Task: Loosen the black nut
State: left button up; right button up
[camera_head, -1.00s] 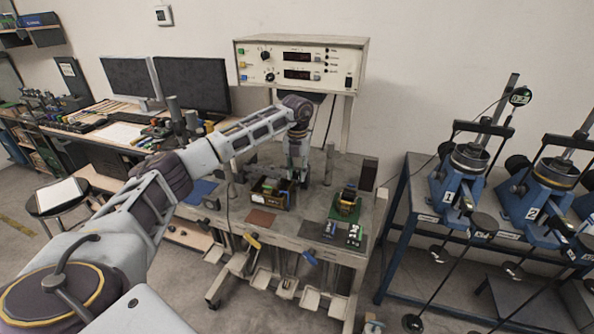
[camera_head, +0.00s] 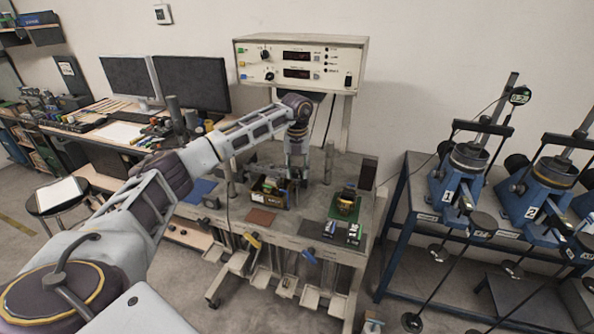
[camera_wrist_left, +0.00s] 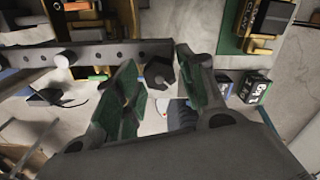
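The black nut (camera_wrist_left: 158,75) shows in the left wrist view at the end of a dark bar (camera_wrist_left: 90,55) with several holes in it. My left gripper (camera_wrist_left: 153,85) is open, with one green-padded finger on each side of the nut. I cannot tell whether either finger touches it. In the head view my left gripper (camera_head: 294,182) is low over the workbench, beside a dark open box (camera_head: 267,192). The nut is too small to make out there. My right gripper is not in view.
The workbench (camera_head: 290,228) holds a green-based brass device (camera_head: 345,207) right of the gripper, which also shows in the left wrist view (camera_wrist_left: 260,20). A white instrument (camera_head: 300,65) stands above the back. Blue numbered machines (camera_head: 460,185) stand on a bench at right.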

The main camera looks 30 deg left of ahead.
pick_arm(q)
jog(key=shift+o, duration=0.4)
jog(key=shift+f, duration=0.1)
notch_tip(320, 180, up, 12)
dwell(0.6)
dwell(0.5)
